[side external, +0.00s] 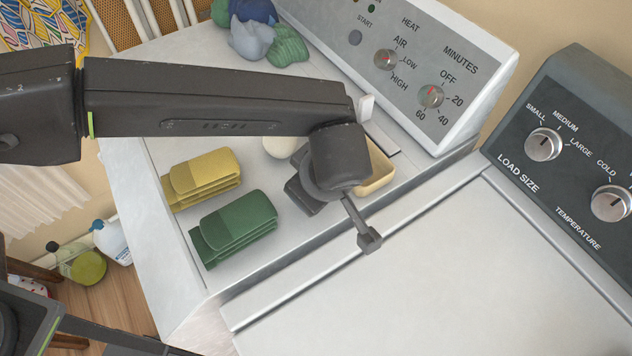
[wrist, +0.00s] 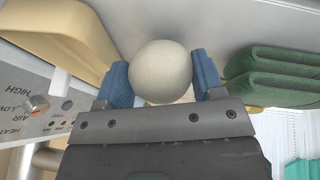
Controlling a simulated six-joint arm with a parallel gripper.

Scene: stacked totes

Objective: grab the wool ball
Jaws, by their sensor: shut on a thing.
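The wool ball (wrist: 160,72) is off-white and round. In the wrist view it sits between the two blue fingers of my gripper (wrist: 162,82), which is shut on it with a finger against each side. In the side external view the ball (side external: 280,147) shows only in part, behind my arm and wrist. My gripper's fingers are hidden there by the wrist. I cannot tell whether the ball touches the dryer top.
Folded green cloths (side external: 235,226) and folded yellow cloths (side external: 202,178) lie on the white dryer top (side external: 165,150). A tan tray (side external: 378,170) is beside my wrist. Blue and green bundles (side external: 258,32) lie at the back. A control panel (side external: 400,60) rises behind.

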